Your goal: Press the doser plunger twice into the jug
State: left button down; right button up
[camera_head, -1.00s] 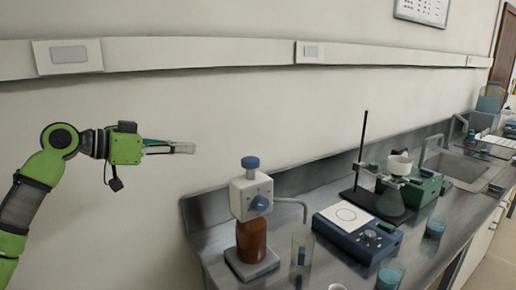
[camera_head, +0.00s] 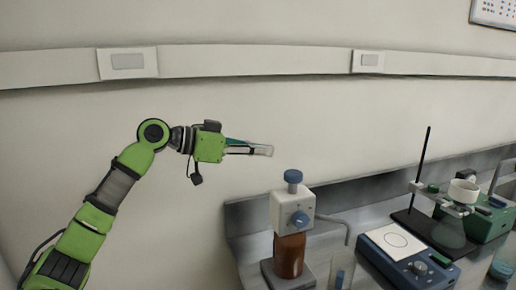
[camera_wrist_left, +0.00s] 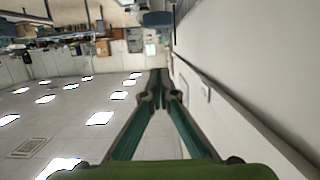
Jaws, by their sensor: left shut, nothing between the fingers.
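The doser is a brown bottle (camera_head: 289,255) with a white pump head (camera_head: 291,209), a blue plunger cap (camera_head: 293,176) on top and a thin spout to the right. A clear glass vessel (camera_head: 341,273), which looks like the jug, stands below the spout and is cut off by the lower edge of the head view. My left gripper (camera_head: 268,150) is shut and empty, left of and a little above the plunger cap, apart from it. Its closed fingers also show in the left wrist view (camera_wrist_left: 158,88). My right gripper is not in view.
A blue device with a white top plate (camera_head: 398,240) stands right of the doser. Behind it are a stand with a dark rod (camera_head: 421,170) and a green device (camera_head: 488,218). A wall with a white rail (camera_head: 250,60) runs behind the bench.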

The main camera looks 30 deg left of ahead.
pick_arm(q)
jog(key=p, duration=0.2)
send_over(285, 174)
notch_tip(285, 174, down, 4)
jog(key=shift+s+f+p, duration=0.1)
jog(key=shift+f+p, duration=0.15)
jog(key=shift+p, duration=0.25)
jog(key=shift+s+a+f, duration=0.1)
jog(key=shift+a+f, duration=0.05)
jog(key=shift+f, duration=0.35)
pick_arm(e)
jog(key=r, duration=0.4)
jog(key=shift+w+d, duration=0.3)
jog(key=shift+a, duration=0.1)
pick_arm(q)
jog(key=shift+f, duration=0.15)
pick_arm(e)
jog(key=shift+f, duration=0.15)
